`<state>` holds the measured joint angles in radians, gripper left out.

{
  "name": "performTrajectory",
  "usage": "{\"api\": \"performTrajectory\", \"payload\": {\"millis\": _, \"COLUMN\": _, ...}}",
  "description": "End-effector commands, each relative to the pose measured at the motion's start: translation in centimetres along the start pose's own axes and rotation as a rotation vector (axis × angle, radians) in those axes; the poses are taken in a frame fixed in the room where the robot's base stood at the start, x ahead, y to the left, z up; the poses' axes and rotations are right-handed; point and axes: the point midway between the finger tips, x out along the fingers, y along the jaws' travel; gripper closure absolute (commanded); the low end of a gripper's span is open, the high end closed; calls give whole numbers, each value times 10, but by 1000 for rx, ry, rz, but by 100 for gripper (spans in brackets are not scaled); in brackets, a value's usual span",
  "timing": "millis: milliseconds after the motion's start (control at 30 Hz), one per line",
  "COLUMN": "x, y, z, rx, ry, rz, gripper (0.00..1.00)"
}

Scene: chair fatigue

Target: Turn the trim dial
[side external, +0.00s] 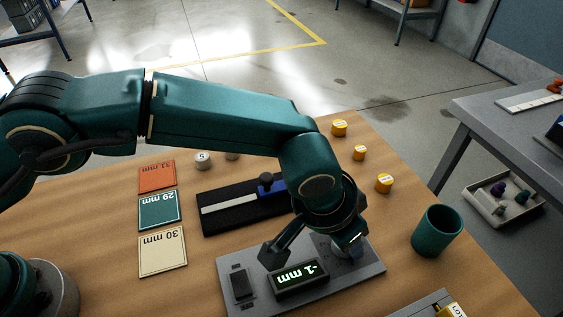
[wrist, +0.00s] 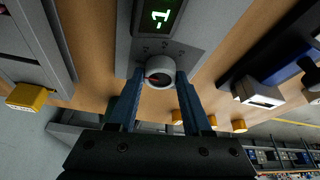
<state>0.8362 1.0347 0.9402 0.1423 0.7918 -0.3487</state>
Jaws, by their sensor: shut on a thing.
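The trim dial is a round pale knob with a red mark, seen in the wrist view (wrist: 160,72) on a grey panel (wrist: 203,35). My gripper (wrist: 160,85) is shut on the dial, with one blue finger on each side of it. In the side view my gripper (side external: 345,243) reaches down to the right part of the panel (side external: 350,285), and the dial is mostly hidden there. A dark switch (side external: 240,284) sits at the panel's left.
Cards marked 31 mm (side external: 157,176), 29 mm (side external: 159,210) and 30 mm (side external: 162,251) lie to the left. A black slide gauge (side external: 225,208) lies behind the panel. A green cup (side external: 437,231) stands to the right. Several yellow weights, one of them near the cup (side external: 384,183), stand at the back right.

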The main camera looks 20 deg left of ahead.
Motion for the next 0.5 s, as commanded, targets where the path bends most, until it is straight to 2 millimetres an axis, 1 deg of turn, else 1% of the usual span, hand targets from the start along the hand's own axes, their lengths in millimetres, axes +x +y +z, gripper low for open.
{"api": "performTrajectory", "payload": {"millis": 500, "x": 0, "y": -4, "z": -2, "rx": 425, "ry": 1, "rz": 179, "gripper": 100}}
